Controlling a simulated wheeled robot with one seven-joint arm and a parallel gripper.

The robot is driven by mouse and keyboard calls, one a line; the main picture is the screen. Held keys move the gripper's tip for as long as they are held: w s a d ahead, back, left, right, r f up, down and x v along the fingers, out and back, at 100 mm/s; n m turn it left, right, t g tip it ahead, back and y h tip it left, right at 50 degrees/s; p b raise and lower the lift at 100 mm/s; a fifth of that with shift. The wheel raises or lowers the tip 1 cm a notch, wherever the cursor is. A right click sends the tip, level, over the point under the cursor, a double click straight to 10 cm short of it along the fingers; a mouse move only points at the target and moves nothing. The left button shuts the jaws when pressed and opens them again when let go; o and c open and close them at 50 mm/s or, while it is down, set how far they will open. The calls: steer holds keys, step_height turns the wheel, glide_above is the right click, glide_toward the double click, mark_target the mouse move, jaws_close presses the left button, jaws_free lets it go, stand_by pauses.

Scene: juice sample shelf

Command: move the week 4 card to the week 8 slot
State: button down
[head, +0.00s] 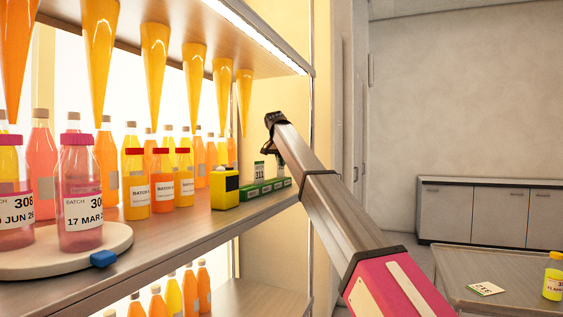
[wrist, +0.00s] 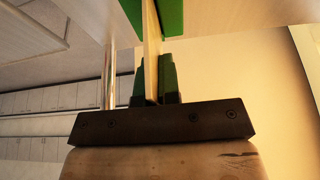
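A row of green slot holders (head: 266,188) stands on the middle shelf near its right end. A white card (head: 259,171) with black figures and a green mark stands upright at the row; its small print is too small to read. In the wrist view my gripper (wrist: 154,72) is shut on a thin card (wrist: 152,45), seen edge-on, so its label is hidden. The top of this card meets a green holder (wrist: 172,14); I cannot tell whether it sits in a slot.
A yellow block with a black top (head: 225,188) stands just left of the holders. Bottles, hanging orange cones and a round white turntable (head: 70,258) with a blue tab crowd the shelf farther left. A side table (head: 510,265) holds another card (head: 486,288) and a yellow bottle (head: 553,277).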

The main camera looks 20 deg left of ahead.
steer(key=shift+f, duration=0.55)
steer(key=c, duration=1.3)
jaws_free()
steer(key=shift+o, duration=0.2)
